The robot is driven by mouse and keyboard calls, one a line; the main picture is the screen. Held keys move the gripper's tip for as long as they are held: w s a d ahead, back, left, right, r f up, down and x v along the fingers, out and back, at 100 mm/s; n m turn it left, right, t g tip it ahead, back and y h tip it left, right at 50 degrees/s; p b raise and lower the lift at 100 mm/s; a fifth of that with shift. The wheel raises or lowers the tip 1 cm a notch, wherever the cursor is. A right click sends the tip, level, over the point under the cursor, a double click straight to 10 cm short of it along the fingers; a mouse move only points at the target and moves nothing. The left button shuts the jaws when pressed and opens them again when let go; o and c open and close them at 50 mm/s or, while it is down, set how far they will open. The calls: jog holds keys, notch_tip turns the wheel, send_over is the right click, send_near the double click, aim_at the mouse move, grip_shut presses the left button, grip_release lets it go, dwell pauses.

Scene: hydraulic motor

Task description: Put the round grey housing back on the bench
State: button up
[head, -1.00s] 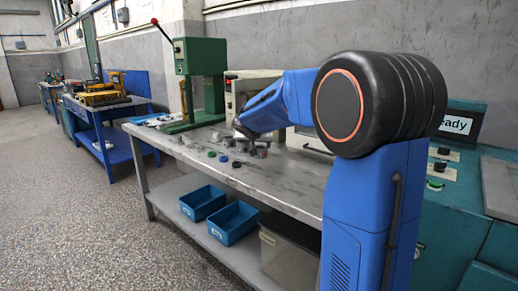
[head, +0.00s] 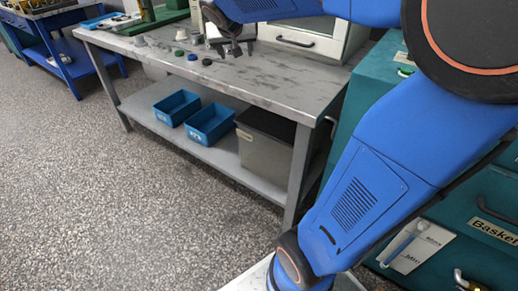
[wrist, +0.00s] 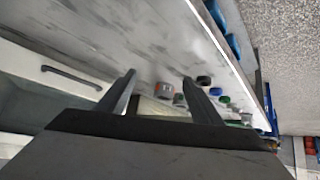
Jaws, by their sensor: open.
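My gripper (head: 236,48) is open over the far side of the grey metal bench (head: 275,70), in front of a white cabinet. In the wrist view its two fingers (wrist: 159,76) are apart. A small grey round part with a reddish mark (wrist: 164,89) shows beyond and between the fingers; I cannot tell if it touches them. Other grey parts stand on the bench, one at its left (head: 140,41) and one further back (head: 180,35). I cannot tell for certain which is the round grey housing. The gripper hides part of the bench behind it.
Green (head: 180,53), blue (head: 192,57) and black (head: 206,62) caps lie in a row left of the gripper. A white cabinet (head: 310,40) stands behind. Blue bins (head: 210,124) and a grey box (head: 265,142) sit on the lower shelf. The bench's right front is clear.

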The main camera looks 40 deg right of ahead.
jog(key=s+a+f+n+y, duration=0.1)
jog(key=s+a+f, duration=0.3)
jog(key=s, duration=0.6)
jog(key=s+a+f+n+g+y, duration=0.1)
jog(key=s+a+f+n+y, duration=0.1)
jog(key=s, duration=0.9)
jog(key=s+a+f+n+g+y, duration=0.1)
jog(key=s+a+f+n+y, duration=0.1)
jog(key=s+a+f, duration=0.4)
jog(key=s+f, duration=0.1)
jog(key=s, duration=0.3)
jog(key=shift+s+a+n, duration=0.2)
jog(key=shift+a+n, duration=0.2)
